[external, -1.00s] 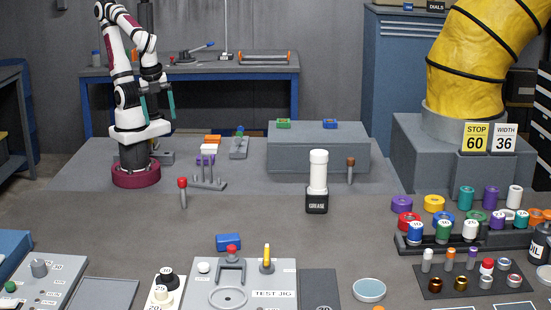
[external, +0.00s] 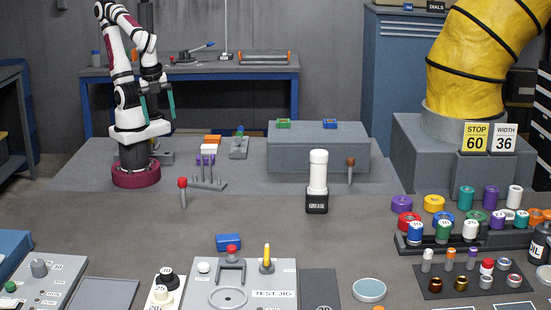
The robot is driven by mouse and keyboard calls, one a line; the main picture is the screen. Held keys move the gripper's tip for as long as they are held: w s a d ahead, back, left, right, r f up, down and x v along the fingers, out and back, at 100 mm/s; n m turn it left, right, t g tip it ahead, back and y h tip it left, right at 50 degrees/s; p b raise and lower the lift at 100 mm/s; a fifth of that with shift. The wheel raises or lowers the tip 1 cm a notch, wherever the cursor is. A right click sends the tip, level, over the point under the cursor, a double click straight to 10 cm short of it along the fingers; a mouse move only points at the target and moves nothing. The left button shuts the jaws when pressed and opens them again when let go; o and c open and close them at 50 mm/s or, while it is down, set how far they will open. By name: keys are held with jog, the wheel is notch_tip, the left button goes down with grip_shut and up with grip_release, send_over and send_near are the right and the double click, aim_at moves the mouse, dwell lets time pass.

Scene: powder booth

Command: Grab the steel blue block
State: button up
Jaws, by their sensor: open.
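A blue block (external: 228,242) lies on the grey floor just behind the test jig plate, at the lower middle of the external view. A smaller blue piece with a light mark on top (external: 330,124) sits on the grey raised box at the back. I cannot tell from the shade alone which one is steel blue. My gripper (external: 158,106) hangs at the upper left, above my base side, with its two teal fingers apart and nothing between them. It is far from both blue pieces.
A green piece (external: 284,123) is on the grey box (external: 318,158). A grease can (external: 317,185) stands mid-floor, with a red-topped peg (external: 183,192) to its left. The test jig (external: 272,294) is in front of the blue block. Coloured spools crowd the right.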

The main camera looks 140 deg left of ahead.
jog(key=shift+o, duration=0.6)
jog(key=w+a+f+n+t+y, duration=0.1)
jog(key=w+a+t, duration=0.1)
jog(key=w, duration=0.6)
jog(key=w+a+t, duration=0.2)
jog(key=w, duration=0.5)
jog(key=m+t+h, duration=0.2)
jog(key=t+h, duration=0.4)
jog(key=h, duration=0.3)
send_near(227, 236)
jog(key=shift+h, duration=0.3)
jog(key=x, duration=1)
jog(key=shift+w+a+f, duration=0.15)
jog(key=shift+w+f, duration=0.1)
jog(key=shift+f, duration=0.05)
jog(key=c, duration=1.4)
